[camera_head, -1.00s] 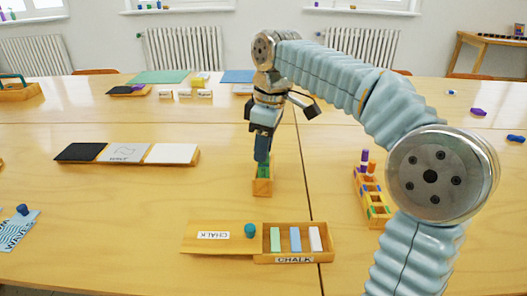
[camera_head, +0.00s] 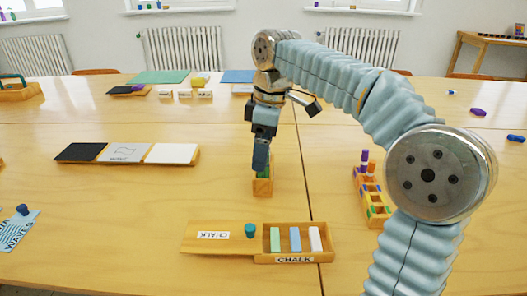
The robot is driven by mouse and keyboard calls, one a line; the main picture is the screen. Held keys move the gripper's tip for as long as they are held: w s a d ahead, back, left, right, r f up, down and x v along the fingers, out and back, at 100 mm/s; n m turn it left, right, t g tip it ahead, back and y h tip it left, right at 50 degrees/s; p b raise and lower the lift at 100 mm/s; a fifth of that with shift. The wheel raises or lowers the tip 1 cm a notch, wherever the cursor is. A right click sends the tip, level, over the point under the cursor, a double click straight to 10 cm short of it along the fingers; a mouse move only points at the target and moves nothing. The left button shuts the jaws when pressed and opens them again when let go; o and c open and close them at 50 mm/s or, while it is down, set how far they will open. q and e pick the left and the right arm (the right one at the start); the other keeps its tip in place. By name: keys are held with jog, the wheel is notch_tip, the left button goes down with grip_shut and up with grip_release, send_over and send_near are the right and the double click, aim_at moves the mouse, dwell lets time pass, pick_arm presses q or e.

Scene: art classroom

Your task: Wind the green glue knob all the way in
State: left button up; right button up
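A small wooden holder (camera_head: 262,188) with a green part (camera_head: 265,173) stands on the table near the middle of the view. My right gripper (camera_head: 260,166) points down at the top of this holder, its fingers in front of the green part. The glue knob itself cannot be made out behind the fingers, and whether they are shut on it does not show. My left gripper is not in view.
An open chalk box (camera_head: 260,258) with a teal-knobbed lid lies in front of the holder. A wooden rack (camera_head: 376,211) with coloured pieces stands to the right. A three-panel board (camera_head: 123,163) lies to the left. Bare table surrounds the holder.

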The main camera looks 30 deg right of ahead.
dwell(0.4)
jog(key=m, duration=0.6)
jog(key=shift+t+h, duration=0.3)
jog(key=shift+h, duration=0.1)
jog(key=m, duration=0.5)
jog(key=shift+h, duration=0.3)
jog(key=c, duration=1.5)
